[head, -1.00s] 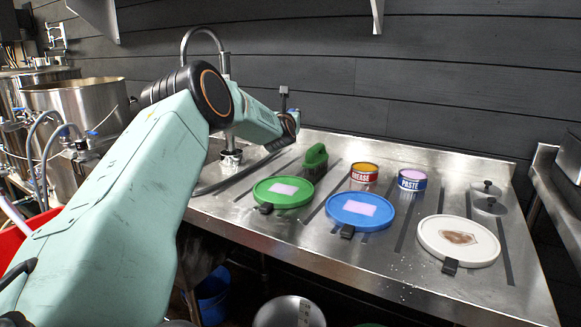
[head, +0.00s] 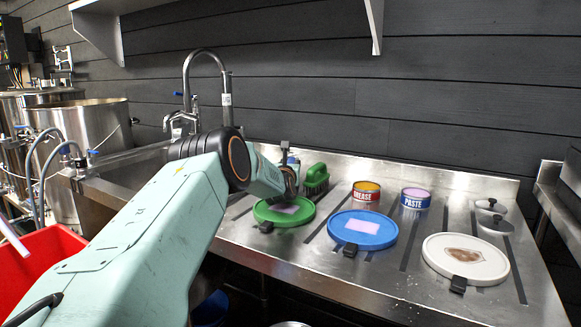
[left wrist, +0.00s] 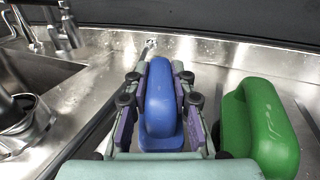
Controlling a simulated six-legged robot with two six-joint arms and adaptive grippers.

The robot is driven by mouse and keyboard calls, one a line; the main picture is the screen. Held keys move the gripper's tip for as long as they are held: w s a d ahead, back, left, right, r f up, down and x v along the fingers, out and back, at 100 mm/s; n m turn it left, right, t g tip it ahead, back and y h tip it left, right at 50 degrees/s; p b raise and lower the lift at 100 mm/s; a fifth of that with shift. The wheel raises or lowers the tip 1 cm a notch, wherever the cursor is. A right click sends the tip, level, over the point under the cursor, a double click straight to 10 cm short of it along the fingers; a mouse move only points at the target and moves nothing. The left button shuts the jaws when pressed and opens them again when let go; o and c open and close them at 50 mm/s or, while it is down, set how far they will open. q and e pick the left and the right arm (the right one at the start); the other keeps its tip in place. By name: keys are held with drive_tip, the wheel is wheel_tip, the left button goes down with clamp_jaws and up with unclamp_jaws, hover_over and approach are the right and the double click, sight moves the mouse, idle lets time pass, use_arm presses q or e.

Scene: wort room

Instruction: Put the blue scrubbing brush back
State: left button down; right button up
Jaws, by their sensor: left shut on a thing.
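The blue scrubbing brush (left wrist: 160,98) is between the fingers of my left gripper (left wrist: 160,84) in the left wrist view, its rounded handle upward. My left gripper is shut on it. Its underside is hidden, so I cannot tell whether it touches the counter. In the head view my left gripper (head: 290,180) is low over the steel counter, behind the green lid, and mostly hides the brush. A green brush (head: 316,176) stands just right of it; it also shows in the left wrist view (left wrist: 262,125). My right gripper is not in view.
On the counter (head: 300,262) lie a green lid (head: 270,214), a blue lid (head: 340,235) and a white lid (head: 440,262). Grease (head: 366,195) and paste (head: 415,199) tins stand behind. Dark strips mark the counter. A sink (left wrist: 28,85) and tap (head: 192,95) are left.

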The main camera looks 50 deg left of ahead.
use_arm(q)
drive_tip(key=shift+s, duration=0.1)
drive_tip(key=c, duration=1.6)
unclamp_jaws()
drive_tip(key=shift+b, duration=0.3)
drive_tip(key=o, duration=0.5)
drive_tip(key=shift+c, duration=0.2)
drive_tip(key=shift+r+p, duration=0.15)
drive_tip(key=shift+p, duration=0.2)
drive_tip(key=shift+s+d, duration=0.1)
drive_tip(key=p+v, duration=0.3)
drive_tip(key=v, duration=0.7)
drive_tip(key=shift+v, duration=0.85)
